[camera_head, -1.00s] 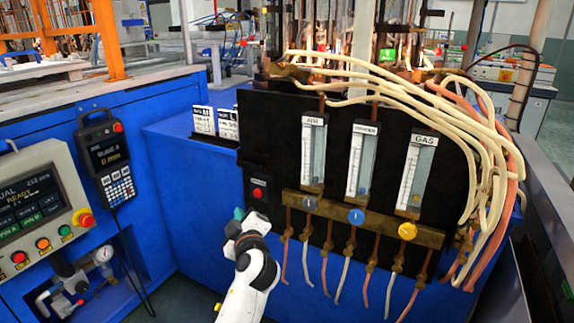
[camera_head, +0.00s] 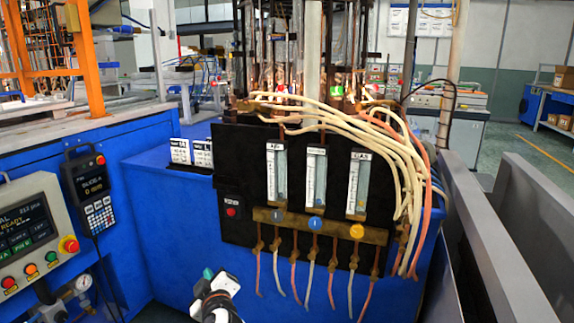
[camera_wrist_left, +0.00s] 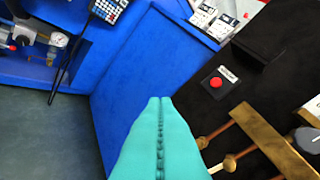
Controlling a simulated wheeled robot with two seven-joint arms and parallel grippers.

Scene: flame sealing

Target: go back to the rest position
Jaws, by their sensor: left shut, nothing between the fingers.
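My left gripper (camera_head: 208,274) is low in the head view, in front of the blue machine body (camera_head: 170,225) and below and left of the black gas panel (camera_head: 236,165). In the left wrist view its teal fingers (camera_wrist_left: 160,100) are pressed together with nothing between them. The fingers point toward the blue side wall and appear apart from it. The red button (camera_wrist_left: 216,82) on the black panel is to the right of the fingers in that view. My right gripper is in neither view.
The panel carries flow meters, a yellow knob (camera_head: 356,231), a blue knob (camera_head: 315,223) and several thin hoses hanging below. A control box (camera_head: 35,230) and a handheld pendant (camera_head: 90,190) are at left. Pale hoses (camera_head: 400,165) loop at right. Grey rails (camera_head: 500,235) run along the right.

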